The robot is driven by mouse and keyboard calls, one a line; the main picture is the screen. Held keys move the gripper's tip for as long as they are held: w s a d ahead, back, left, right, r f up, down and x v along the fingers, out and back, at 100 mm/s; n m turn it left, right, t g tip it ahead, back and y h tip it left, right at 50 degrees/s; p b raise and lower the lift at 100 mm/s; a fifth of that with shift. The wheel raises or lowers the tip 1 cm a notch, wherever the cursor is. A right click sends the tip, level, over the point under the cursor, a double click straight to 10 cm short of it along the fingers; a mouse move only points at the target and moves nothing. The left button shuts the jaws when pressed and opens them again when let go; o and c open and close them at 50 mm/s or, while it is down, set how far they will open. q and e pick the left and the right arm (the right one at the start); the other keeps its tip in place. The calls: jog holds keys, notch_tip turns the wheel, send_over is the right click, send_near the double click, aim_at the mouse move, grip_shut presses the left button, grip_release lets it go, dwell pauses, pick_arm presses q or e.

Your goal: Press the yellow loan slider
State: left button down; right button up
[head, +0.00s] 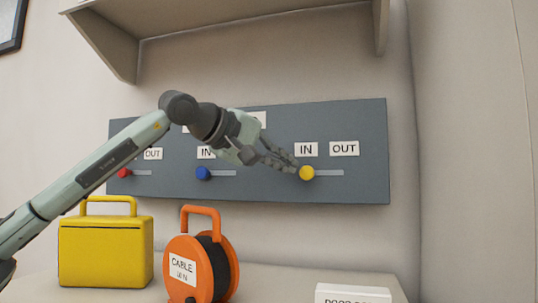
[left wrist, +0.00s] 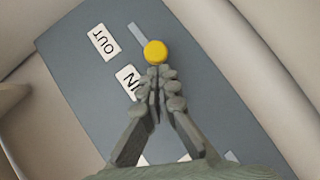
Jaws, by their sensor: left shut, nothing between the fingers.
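The yellow slider knob (head: 307,173) sits at the left end of its light slot (head: 331,173) on the grey panel (head: 366,128), below the IN label (head: 306,149). The OUT label (head: 344,149) is above the slot's right end. My left gripper (head: 294,167) is shut and empty, with its fingertips at the knob's left side. In the left wrist view the fingertips (left wrist: 157,74) are together right against the lower edge of the yellow knob (left wrist: 155,52); I cannot tell whether they touch. My right gripper is not in view.
A blue knob (head: 203,173) and a red knob (head: 125,173) sit on the same panel to the left. Below are a yellow box (head: 105,252), an orange cable reel (head: 187,260) and a white labelled block (head: 353,293). A shelf (head: 240,12) overhangs above.

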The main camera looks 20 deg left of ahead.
pick_arm(q)
jog(key=shift+d+f, duration=0.1)
jog(key=shift+d, duration=0.15)
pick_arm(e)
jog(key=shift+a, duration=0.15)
pick_arm(q)
jog(key=d, duration=0.7)
jog(key=shift+d, duration=0.25)
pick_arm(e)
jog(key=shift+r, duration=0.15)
